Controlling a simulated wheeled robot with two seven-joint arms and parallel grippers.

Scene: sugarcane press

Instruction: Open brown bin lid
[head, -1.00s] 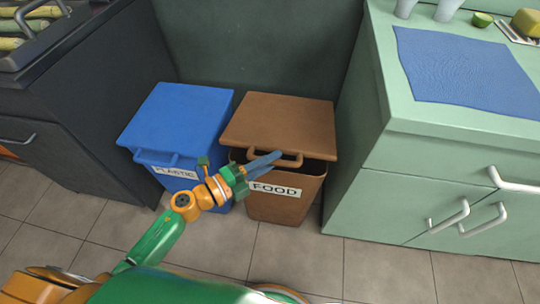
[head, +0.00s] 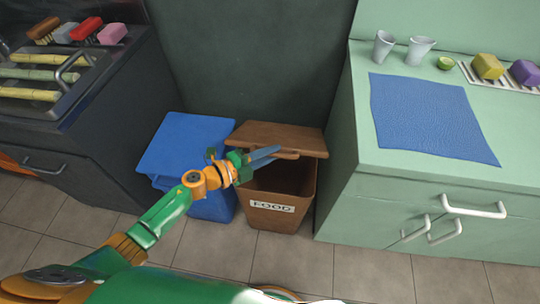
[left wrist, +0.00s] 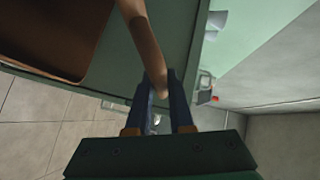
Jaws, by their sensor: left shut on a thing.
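The brown bin (head: 279,207), labelled FOOD, stands on the floor between the blue bin and the green counter. Its brown lid (head: 280,136) is tilted up at the front, and a dark gap shows under it. My left gripper (head: 266,154) is at the front edge of the lid, shut on the lid's handle (head: 287,155). In the left wrist view the brown handle (left wrist: 146,45) runs down between the two dark fingers (left wrist: 164,100). My right gripper is not in view.
The blue bin (head: 211,204) with its lid down stands close on the left, partly behind my left arm. The green counter (head: 348,190) is close on the right, with a blue mat (head: 432,118) on top. A dark sink cabinet (head: 105,140) is at left.

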